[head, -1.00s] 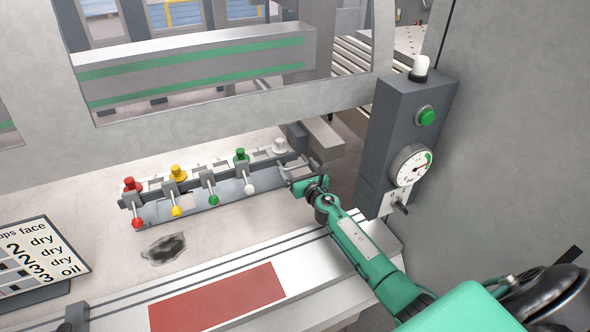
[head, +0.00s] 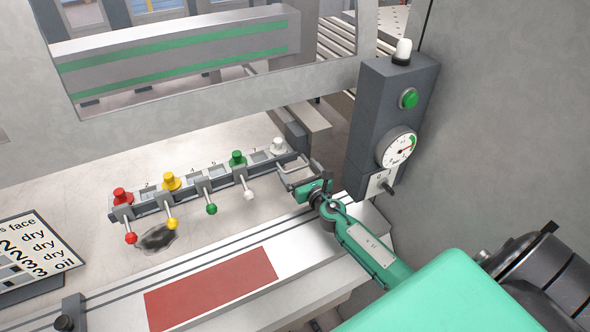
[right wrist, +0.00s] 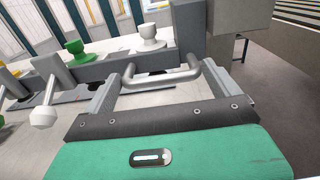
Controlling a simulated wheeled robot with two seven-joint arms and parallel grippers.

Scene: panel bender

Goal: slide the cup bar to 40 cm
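The cup bar (head: 200,193) is a dark bar carrying red, yellow, green and white cups and matching ball levers. My right gripper (head: 300,184) is at this handle. In the right wrist view the handle (right wrist: 162,79) lies between the two fingers (right wrist: 163,90), one at each end of it. Finger contact is hard to see, but bar and gripper have moved together. My left gripper is out of view. No 40 cm mark is legible.
A dark post with a green button (head: 409,98) and a gauge (head: 397,148) stands right of the bar. A sign (head: 35,255) stands at left. A red panel (head: 210,287) lies on the front ledge. A dark stain (head: 156,238) marks the table.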

